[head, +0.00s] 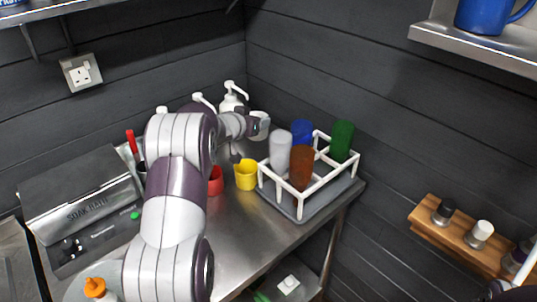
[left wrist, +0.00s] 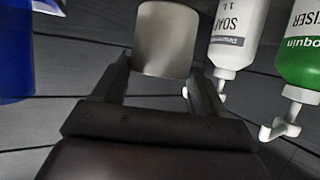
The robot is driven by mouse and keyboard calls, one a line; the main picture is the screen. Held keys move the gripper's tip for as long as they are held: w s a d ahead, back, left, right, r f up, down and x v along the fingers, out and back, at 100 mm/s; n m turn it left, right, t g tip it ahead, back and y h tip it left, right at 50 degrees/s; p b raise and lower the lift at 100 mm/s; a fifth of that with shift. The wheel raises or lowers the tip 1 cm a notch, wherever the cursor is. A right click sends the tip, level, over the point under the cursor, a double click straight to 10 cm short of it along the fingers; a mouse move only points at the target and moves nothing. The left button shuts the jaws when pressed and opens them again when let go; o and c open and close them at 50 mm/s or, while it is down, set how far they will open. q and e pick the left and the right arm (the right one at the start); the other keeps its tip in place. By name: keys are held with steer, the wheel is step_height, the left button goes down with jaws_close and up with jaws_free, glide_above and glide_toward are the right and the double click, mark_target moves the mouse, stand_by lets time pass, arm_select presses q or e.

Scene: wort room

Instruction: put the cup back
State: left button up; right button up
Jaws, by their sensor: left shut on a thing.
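My left gripper (head: 250,127) is shut on a pale grey cup (head: 261,125), held in the air behind the rack at the back of the steel bench. In the left wrist view the same cup (left wrist: 164,38) sits between the two dark fingers (left wrist: 160,82). A white wire rack (head: 310,190) on a grey tray stands right of the gripper. It holds a clear whitish cup (head: 280,150), a blue cup (head: 302,130), a brown cup (head: 301,166) and a green cup (head: 343,140). My right gripper is not visible.
A yellow cup (head: 246,175) and a red cup (head: 215,181) stand left of the rack; my arm partly hides the red one. White pump bottles (head: 231,100) stand in the back corner. A grey soak bath (head: 80,195) is at the left. A wooden shelf (head: 460,243) is at the right.

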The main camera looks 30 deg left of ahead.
arm_select(q)
steer(key=f+b, duration=0.1)
steer(key=f, duration=0.3)
steer(key=f+b, duration=0.1)
steer(key=f, duration=0.4)
steer(key=shift+s+f+b, duration=0.2)
steer(key=shift+f+b, duration=0.05)
steer(key=shift+b, duration=0.05)
steer(key=shift+s+r, duration=0.1)
steer(key=shift+r, duration=0.05)
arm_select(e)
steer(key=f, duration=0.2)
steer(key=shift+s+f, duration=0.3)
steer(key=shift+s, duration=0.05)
arm_select(q)
steer(key=shift+f, duration=0.25)
steer(key=o, duration=0.8)
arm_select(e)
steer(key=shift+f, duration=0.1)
arm_select(q)
steer(key=shift+r, duration=0.15)
